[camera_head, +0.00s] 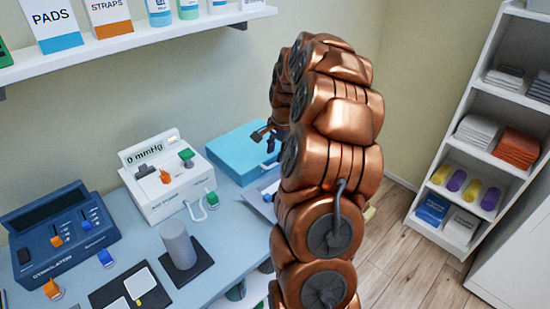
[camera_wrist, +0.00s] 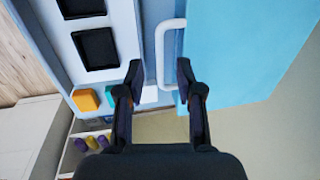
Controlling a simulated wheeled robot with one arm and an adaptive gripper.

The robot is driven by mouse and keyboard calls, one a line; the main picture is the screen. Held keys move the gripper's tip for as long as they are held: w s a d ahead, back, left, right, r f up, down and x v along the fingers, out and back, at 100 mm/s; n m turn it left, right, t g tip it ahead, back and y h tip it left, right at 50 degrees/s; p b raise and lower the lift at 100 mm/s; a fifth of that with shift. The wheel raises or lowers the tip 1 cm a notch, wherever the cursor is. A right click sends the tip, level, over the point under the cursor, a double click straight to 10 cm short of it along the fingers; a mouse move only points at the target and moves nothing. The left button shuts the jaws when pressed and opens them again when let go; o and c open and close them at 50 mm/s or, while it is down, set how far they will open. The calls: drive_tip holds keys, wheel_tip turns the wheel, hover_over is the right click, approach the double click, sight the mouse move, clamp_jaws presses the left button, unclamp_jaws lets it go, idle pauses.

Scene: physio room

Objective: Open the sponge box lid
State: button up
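The light blue box (camera_head: 228,152) stands at the back end of the table with its lid down. In the wrist view the box (camera_wrist: 250,50) fills the upper right, with a white loop handle (camera_wrist: 161,55) along its near edge. My gripper (camera_wrist: 158,75) is open and empty, its fingers pointing at the handle; the right fingertip overlaps the handle's lower end in the picture. I cannot tell whether they touch. In the head view my gripper (camera_head: 268,137) is small, at the box's right side, partly hidden by my arm, which also covers part of the box.
The white pump (camera_head: 168,180), blue stimulator (camera_head: 60,235) and grey cylinder (camera_head: 178,243) stand on the table. A wall shelf (camera_head: 130,48) hangs above; a shelf unit (camera_head: 480,130) stands right.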

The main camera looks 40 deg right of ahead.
sight(274, 164)
drive_tip(key=shift+w+f+p, duration=0.2)
drive_tip(key=shift+f+p, duration=0.1)
drive_tip(key=shift+f, duration=0.8)
drive_tip(key=shift+w+f+p, duration=0.2)
drive_tip(key=shift+f+p, duration=0.05)
drive_tip(key=shift+f, duration=0.8)
drive_tip(key=shift+c, duration=0.4)
clamp_jaws()
